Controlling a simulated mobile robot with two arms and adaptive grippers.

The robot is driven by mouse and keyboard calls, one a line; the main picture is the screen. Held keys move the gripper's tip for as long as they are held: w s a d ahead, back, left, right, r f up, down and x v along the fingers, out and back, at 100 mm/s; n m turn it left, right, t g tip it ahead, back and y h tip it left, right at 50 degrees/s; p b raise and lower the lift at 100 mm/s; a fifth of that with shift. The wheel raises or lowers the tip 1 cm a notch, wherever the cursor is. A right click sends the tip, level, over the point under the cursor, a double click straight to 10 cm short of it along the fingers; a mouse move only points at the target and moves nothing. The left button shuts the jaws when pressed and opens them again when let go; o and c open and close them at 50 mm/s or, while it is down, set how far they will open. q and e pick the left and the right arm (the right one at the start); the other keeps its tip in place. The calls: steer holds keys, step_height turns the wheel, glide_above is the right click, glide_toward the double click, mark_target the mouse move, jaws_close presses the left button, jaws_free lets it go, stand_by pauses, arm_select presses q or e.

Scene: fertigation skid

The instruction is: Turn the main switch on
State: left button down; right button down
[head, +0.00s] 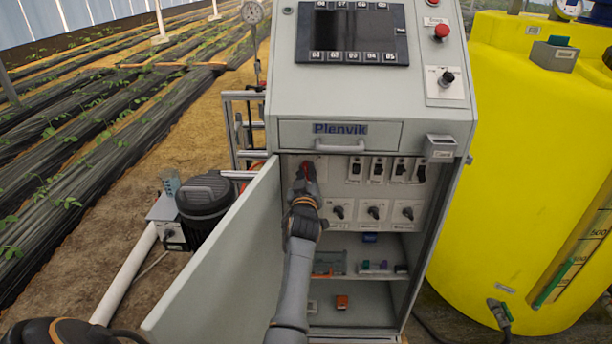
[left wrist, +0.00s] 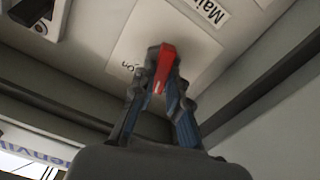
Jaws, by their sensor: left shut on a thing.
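The main switch has a red handle (left wrist: 165,68) on a pale plate (left wrist: 135,35) inside the open cabinet. In the left wrist view a label reading "Main" is partly cut off beside it, and lettering ending in "n" sits by the handle. My left gripper (left wrist: 160,85) is shut on the red handle, one finger on each side. In the head view the left gripper (head: 305,185) reaches into the cabinet's upper left, and a bit of the red handle (head: 307,166) shows at its tips. The gripper hides most of the switch. My right gripper is not seen.
The cabinet door (head: 225,270) stands open on the left of my arm. Several breakers (head: 377,170) and rotary knobs (head: 373,211) are right of the gripper. Shelves with small parts (head: 375,268) lie below. A yellow tank (head: 530,170) stands at the right.

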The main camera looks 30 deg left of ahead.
arm_select(q)
steer(key=m, duration=1.2)
steer(key=shift+w+d+b, duration=0.15)
steer(key=shift+d+b, duration=0.05)
steer(key=shift+b, duration=0.1)
steer(key=shift+m, duration=0.3)
steer(key=c, duration=1.3)
jaws_free()
steer(key=shift+c, duration=0.2)
steer(key=v, duration=0.7)
steer(key=shift+d, duration=0.15)
